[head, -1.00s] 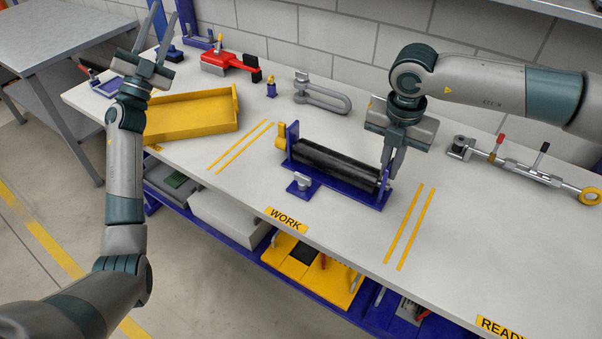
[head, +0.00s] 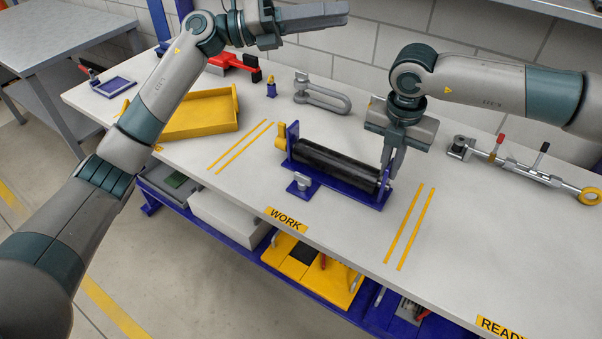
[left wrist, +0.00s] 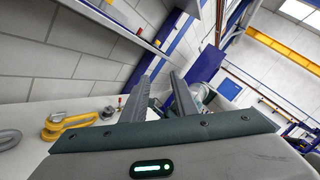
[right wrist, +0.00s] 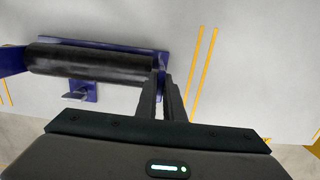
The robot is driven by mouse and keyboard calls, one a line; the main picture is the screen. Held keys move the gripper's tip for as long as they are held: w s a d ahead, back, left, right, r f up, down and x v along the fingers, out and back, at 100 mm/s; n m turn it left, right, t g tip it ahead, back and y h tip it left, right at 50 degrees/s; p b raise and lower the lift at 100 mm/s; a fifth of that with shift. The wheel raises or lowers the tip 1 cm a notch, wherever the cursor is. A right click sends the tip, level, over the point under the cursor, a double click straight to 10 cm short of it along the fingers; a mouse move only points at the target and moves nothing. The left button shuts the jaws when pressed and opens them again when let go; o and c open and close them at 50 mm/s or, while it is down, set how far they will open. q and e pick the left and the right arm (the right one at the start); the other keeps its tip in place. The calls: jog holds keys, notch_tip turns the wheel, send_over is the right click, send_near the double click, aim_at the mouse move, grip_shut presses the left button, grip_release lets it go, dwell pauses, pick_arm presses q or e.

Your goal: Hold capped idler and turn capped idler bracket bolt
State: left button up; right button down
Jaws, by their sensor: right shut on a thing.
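The capped idler (head: 335,164) is a black roller lying in a blue bracket (head: 372,199) at the middle of the bench. A yellow knob-like part (head: 281,143) sits at its left end. A silver bolt-like head (head: 301,180) stands on a blue tab at the bracket's front left. My right gripper (head: 389,172) points down and is shut on the idler's right end; the roller also shows in the right wrist view (right wrist: 90,65). The fingers hide the exact contact. My left gripper (head: 345,10) is open and empty, raised high above the back of the bench, pointing right.
A yellow tray (head: 195,132) stands left of the idler. A rod tool with a yellow ring (head: 590,196) lies right. Clear bench surrounds the bracket.

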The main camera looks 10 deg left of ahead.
pick_arm(q)
jog(key=s+d+f+m+g+y, duration=0.2)
jog(key=d+f+m, duration=0.1)
jog(key=f, duration=0.1)
jog(key=m+g+y, duration=0.2)
jog(key=m+y, duration=1)
jog(key=y, duration=0.5)
send_over(303, 175)
jog(key=shift+f, duration=10.65)
jog(key=shift+f, duration=0.2)
jog(key=shift+f, duration=4.35)
jog(key=shift+c, duration=0.2)
